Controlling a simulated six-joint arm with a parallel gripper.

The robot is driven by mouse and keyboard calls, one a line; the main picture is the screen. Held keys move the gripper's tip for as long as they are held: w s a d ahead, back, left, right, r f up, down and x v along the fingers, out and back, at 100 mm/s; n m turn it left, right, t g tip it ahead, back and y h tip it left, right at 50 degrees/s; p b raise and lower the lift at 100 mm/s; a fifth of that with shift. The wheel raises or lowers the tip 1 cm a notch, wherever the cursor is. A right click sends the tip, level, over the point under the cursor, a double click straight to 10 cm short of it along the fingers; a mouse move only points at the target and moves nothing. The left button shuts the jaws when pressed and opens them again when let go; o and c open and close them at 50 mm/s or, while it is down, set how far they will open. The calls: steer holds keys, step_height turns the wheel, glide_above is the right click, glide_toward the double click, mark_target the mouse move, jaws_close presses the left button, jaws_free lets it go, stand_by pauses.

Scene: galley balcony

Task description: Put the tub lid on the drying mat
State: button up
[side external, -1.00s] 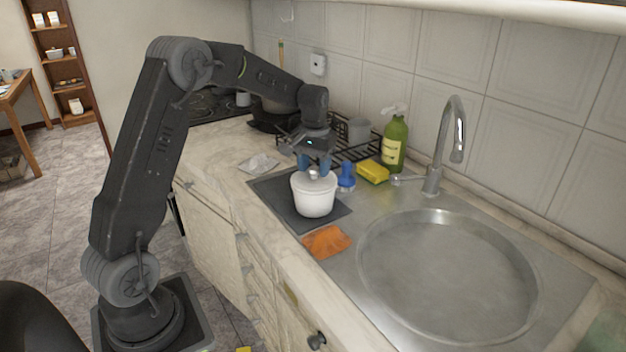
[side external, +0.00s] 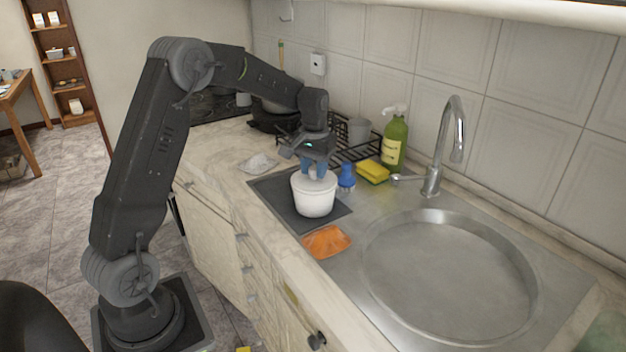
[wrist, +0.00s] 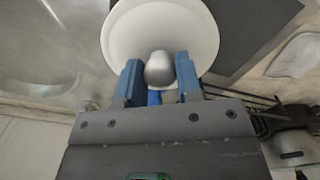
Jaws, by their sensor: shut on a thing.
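The white tub (side external: 315,201) stands upright on the dark drying mat (side external: 275,187), with the white tub lid (side external: 303,180) on top of it. The lid also fills the top of the wrist view (wrist: 200,30), with its rounded grey knob (wrist: 159,68) between the blue fingers. My gripper (side external: 316,168) is directly above the tub and shut on the lid's knob. The wrist view shows my gripper (wrist: 160,80) with a finger on each side of the knob. I cannot tell whether the lid is raised off the tub.
A blue-topped brush (side external: 347,178) stands close to the right of the tub. A yellow sponge (side external: 373,172), a green bottle (side external: 395,145) and a black dish rack (side external: 352,150) are behind. An orange cloth (side external: 326,241) lies in front, beside the sink (side external: 445,270).

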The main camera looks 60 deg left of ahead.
steer(key=shift+c, duration=1.3)
steer(key=shift+r, duration=4)
steer(key=d+f+m, duration=0.3)
steer(key=d+m, duration=0.1)
steer(key=d, duration=0.3)
steer(key=s+d+f+m, duration=0.1)
steer(key=d+f+m, duration=0.2)
steer(key=d+m, duration=0.2)
steer(key=d, duration=0.3)
steer(key=shift+s+d, duration=0.15)
steer(key=shift+d, duration=0.1)
steer(key=shift+r, duration=0.1)
